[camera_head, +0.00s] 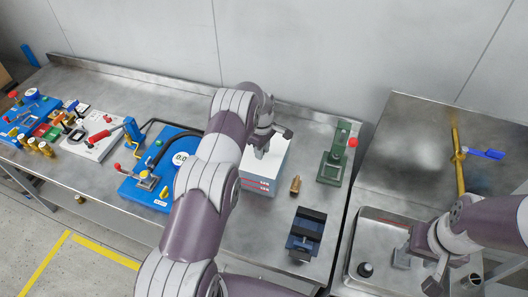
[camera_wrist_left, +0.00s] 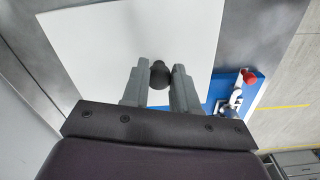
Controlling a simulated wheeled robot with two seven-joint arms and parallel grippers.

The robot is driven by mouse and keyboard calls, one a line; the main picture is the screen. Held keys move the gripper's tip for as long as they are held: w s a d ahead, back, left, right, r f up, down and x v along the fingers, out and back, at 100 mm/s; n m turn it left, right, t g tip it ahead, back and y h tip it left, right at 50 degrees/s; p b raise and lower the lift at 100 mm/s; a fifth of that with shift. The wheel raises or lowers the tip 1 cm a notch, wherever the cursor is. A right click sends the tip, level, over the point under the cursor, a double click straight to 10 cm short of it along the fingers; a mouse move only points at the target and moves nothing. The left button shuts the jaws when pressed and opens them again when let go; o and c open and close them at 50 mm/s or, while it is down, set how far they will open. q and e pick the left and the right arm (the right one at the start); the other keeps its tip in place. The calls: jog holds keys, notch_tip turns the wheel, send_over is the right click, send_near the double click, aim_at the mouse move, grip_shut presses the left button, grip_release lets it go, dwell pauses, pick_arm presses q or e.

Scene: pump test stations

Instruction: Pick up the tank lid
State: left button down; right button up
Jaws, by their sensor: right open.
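The tank lid (camera_wrist_left: 100,45) is a flat white plate with a round black knob (camera_wrist_left: 160,74). In the head view the lid (camera_head: 272,160) is the white top of a box-shaped tank (camera_head: 258,186) with red and blue marks on its front. My left gripper (camera_head: 262,152) is over the lid. In the left wrist view its two grey fingers (camera_wrist_left: 161,75) stand on either side of the knob, very close to it; I cannot tell whether they press on it. My right gripper (camera_head: 418,275) is open and empty over the metal basin at the lower right.
A blue pump station (camera_head: 150,190) is left of the tank. A brass fitting (camera_head: 295,185), a green stand (camera_head: 335,160) and a dark blue vise (camera_head: 305,232) are to its right. The basin (camera_head: 385,222) holds a black knob-like part (camera_head: 365,270). A yellow pipe (camera_head: 458,165) stands behind it.

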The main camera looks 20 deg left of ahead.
pick_arm(q)
jog(key=shift+w+f, duration=0.1)
jog(key=shift+f, duration=0.2)
